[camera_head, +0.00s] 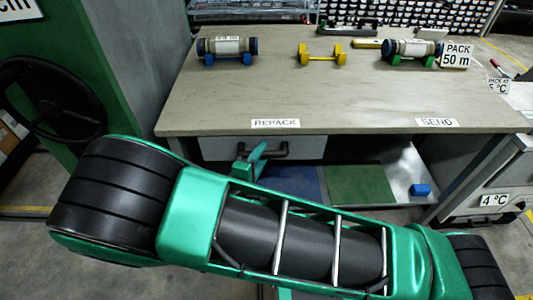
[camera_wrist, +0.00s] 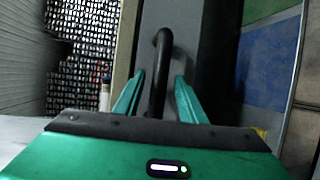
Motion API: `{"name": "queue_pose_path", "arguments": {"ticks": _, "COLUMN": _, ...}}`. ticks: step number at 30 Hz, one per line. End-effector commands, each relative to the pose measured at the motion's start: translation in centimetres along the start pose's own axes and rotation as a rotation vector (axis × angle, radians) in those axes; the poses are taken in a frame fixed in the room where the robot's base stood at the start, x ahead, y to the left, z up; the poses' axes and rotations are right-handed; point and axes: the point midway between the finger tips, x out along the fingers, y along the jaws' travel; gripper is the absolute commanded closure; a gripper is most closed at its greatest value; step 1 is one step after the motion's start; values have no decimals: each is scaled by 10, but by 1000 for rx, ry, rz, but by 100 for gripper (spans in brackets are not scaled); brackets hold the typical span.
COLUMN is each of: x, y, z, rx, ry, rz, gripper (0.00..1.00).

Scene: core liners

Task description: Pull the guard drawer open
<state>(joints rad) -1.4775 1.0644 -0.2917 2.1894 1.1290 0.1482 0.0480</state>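The drawer (camera_head: 222,149) has a pale front and sits under the workbench top. It looks closed, its front close below the bench edge. Its black bar handle (camera_head: 279,151) shows right of my gripper (camera_head: 254,162). In the wrist view, the handle (camera_wrist: 163,52) runs down between the two teal fingers of my gripper (camera_wrist: 160,77). The fingers are apart, one on each side of the bar, with gaps visible. The lower end of the handle is hidden by the gripper body. In the head view my arm crosses the foreground.
The workbench (camera_head: 330,105) carries a core on blue supports (camera_head: 228,60), an empty yellow cradle (camera_head: 322,57) and a core on green supports (camera_head: 411,60). Below it lie a green mat (camera_head: 360,185) and a blue block (camera_head: 421,190). A 4 °C cabinet (camera_head: 497,180) stands right.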

Motion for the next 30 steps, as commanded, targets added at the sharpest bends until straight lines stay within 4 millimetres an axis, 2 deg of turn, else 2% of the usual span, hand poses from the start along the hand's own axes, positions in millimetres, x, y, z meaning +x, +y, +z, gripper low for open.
{"name": "queue_pose_path", "arguments": {"ticks": 4, "x": 10, "y": 1, "z": 1, "rx": 1, "ry": -2, "rz": 1, "gripper": 63}}
{"name": "queue_pose_path", "arguments": {"ticks": 13, "x": 13, "y": 1, "z": 1, "rx": 1, "ry": -1, "rz": 1, "gripper": 63}}
{"name": "queue_pose_path", "arguments": {"ticks": 14, "x": 13, "y": 1, "z": 1, "rx": 1, "ry": -1, "rz": 1, "gripper": 65}}
{"name": "queue_pose_path", "arguments": {"ticks": 18, "x": 13, "y": 0, "z": 1, "rx": 1, "ry": -2, "rz": 0, "gripper": 99}}
{"name": "queue_pose_path", "arguments": {"ticks": 21, "x": 13, "y": 0, "z": 2, "rx": 1, "ry": -3, "rz": 0, "gripper": 100}}
{"name": "queue_pose_path", "arguments": {"ticks": 22, "x": 19, "y": 1, "z": 15, "rx": -2, "ry": -7, "rz": 0, "gripper": 100}}
{"name": "queue_pose_path", "arguments": {"ticks": 25, "x": 14, "y": 0, "z": 7, "rx": 0, "ry": -6, "rz": -1, "gripper": 100}}
{"name": "queue_pose_path", "arguments": {"ticks": 30, "x": 2, "y": -3, "z": 7, "rx": -1, "ry": -3, "rz": -3, "gripper": 100}}
